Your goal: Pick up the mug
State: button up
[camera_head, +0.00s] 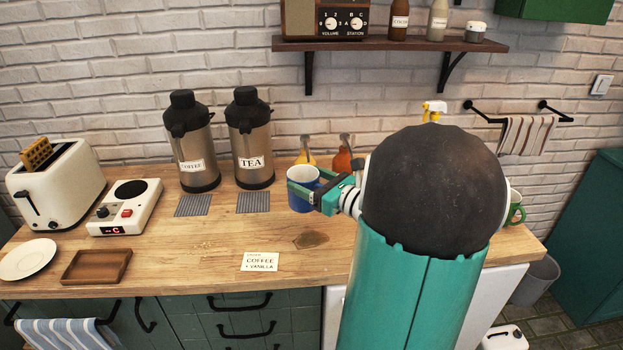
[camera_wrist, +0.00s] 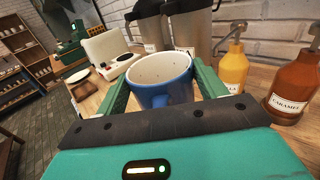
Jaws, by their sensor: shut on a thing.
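A blue mug (camera_head: 301,190) with a pale inside is at the wooden counter, just right of the tea dispenser's grey mat in the head view. It is upright, and whether its base touches the counter is not clear. My gripper (camera_head: 303,188) reaches in from the right, with one green finger on each side of the mug, shut on it. In the wrist view, the mug (camera_wrist: 163,82) sits between the two green fingers of my gripper (camera_wrist: 162,85). The handle points toward the wrist camera and is partly hidden by the palm.
Coffee (camera_head: 196,145) and tea (camera_head: 251,143) dispensers stand behind left. Yellow (camera_wrist: 235,68) and orange (camera_wrist: 294,88) pump bottles stand close on the right in the wrist view. A note (camera_head: 260,262) lies at the front. A green mug (camera_head: 516,213) is partly hidden behind my arm.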

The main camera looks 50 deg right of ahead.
jog(key=shift+s+a+r, duration=0.4)
jog(key=shift+s+a, duration=0.15)
jog(key=shift+a, duration=0.2)
jog(key=shift+s+a+r, duration=0.4)
jog(key=shift+s+a, duration=0.15)
jog(key=shift+a, duration=0.15)
jog(key=shift+s, duration=0.1)
dwell(2.0)
